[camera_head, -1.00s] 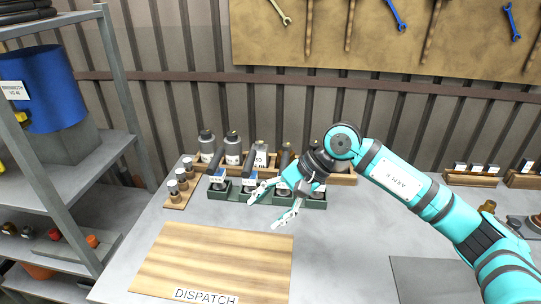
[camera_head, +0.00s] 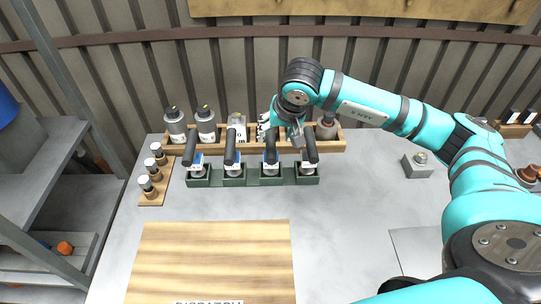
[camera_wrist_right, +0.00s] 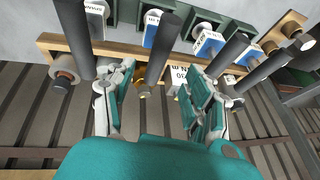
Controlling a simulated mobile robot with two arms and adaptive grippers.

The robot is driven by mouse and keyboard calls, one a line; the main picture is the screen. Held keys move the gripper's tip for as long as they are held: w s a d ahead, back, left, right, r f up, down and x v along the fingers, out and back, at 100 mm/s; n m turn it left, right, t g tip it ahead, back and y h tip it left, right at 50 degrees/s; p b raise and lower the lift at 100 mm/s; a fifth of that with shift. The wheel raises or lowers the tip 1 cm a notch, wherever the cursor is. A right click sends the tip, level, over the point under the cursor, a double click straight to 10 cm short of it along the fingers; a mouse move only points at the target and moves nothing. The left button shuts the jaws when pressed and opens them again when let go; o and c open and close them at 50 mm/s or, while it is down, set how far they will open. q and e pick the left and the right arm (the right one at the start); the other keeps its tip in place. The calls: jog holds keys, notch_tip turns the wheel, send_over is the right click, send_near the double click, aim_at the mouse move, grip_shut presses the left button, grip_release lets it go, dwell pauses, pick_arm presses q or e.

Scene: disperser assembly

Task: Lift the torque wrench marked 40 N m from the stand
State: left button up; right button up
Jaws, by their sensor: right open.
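A green stand (camera_head: 206,182) holds a row of several torque wrenches upright, with black handles and blue-and-white labels; I cannot read which label says 40 N m. My right gripper (camera_head: 276,132) is open and empty, over the back of the stand by the third wrench from the left (camera_head: 270,148). In the right wrist view, the spread fingers of this gripper (camera_wrist_right: 158,76) are on either side of that wrench's dark handle (camera_wrist_right: 161,48), apparently without gripping it. The rightmost wrench (camera_head: 310,146) stands close beside the gripper. My left gripper is not in view.
A wooden rack (camera_head: 335,145) with grey bottles (camera_head: 206,126) stands right behind the stand. A small rack of capped vials (camera_head: 152,200) is at the left. The wooden dispatch board (camera_head: 210,260) in front is clear. A grey block (camera_head: 417,165) sits to the right.

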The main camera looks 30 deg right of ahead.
aim_at(272, 143)
jog(key=x, duration=0.2)
jog(key=shift+w+f, duration=0.25)
jog(key=shift+f+p, duration=0.2)
jog(key=shift+p, duration=0.1)
jog(key=shift+w+f, duration=0.1)
jog(key=shift+f, duration=0.05)
jog(key=p+x, duration=0.2)
jog(key=x, duration=0.2)
jog(key=shift+d+f+p, duration=0.15)
jog(key=shift+f+p, duration=0.1)
jog(key=shift+p, duration=0.05)
jog(key=shift+w+f, duration=0.15)
jog(key=shift+f, duration=0.1)
grip_shut()
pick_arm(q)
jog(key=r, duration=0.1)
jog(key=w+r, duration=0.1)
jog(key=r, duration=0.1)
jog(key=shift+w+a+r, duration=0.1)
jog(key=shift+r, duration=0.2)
